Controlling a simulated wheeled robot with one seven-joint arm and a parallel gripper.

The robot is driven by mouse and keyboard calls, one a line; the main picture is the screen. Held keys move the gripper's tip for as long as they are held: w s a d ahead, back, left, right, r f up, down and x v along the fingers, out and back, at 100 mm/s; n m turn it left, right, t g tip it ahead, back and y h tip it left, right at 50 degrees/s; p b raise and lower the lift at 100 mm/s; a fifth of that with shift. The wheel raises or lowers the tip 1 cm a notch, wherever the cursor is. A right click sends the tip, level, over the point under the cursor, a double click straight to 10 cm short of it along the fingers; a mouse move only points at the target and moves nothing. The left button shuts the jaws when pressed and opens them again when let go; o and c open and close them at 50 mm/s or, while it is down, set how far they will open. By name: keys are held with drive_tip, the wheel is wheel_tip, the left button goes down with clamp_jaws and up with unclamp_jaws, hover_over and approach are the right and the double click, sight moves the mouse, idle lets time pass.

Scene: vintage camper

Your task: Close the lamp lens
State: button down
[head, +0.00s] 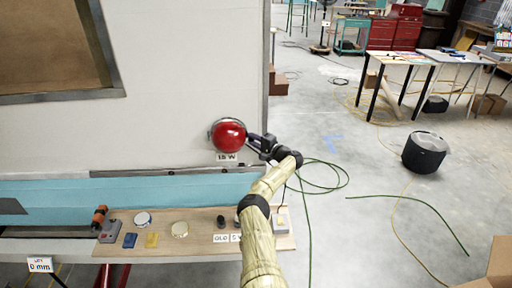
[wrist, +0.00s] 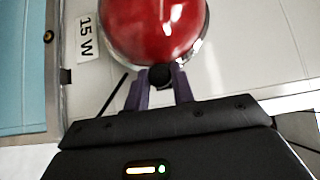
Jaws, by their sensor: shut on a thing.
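The red domed lamp lens (head: 229,134) is on the camper's white side wall, above a "15 W" label. A silvery rim shows around its left edge in the head view. In the wrist view the lens (wrist: 152,25) fills the top middle, with a small black round knob (wrist: 160,74) at its near edge. My gripper (head: 252,137) reaches in from the right of the lens. In the wrist view my gripper's fingers (wrist: 160,88) are on either side of the knob and shut on it. I cannot tell how far the lens stands from its base.
A wooden shelf (head: 165,245) below the lamp holds small discs, blocks and labelled parts. Green cable (head: 325,180) lies on the floor to the right. A black bin (head: 424,152) and work tables (head: 400,58) stand farther right. The floor between is mostly clear.

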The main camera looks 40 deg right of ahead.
drive_tip(key=shift+d, duration=0.25)
idle(0.3)
drive_tip(key=c, duration=1.2)
unclamp_jaws()
drive_tip(key=shift+w, duration=0.1)
drive_tip(key=shift+o, duration=0.2)
drive_tip(key=s+d+b, duration=0.3)
drive_tip(key=s+b, duration=0.2)
drive_tip(key=s, duration=1.2)
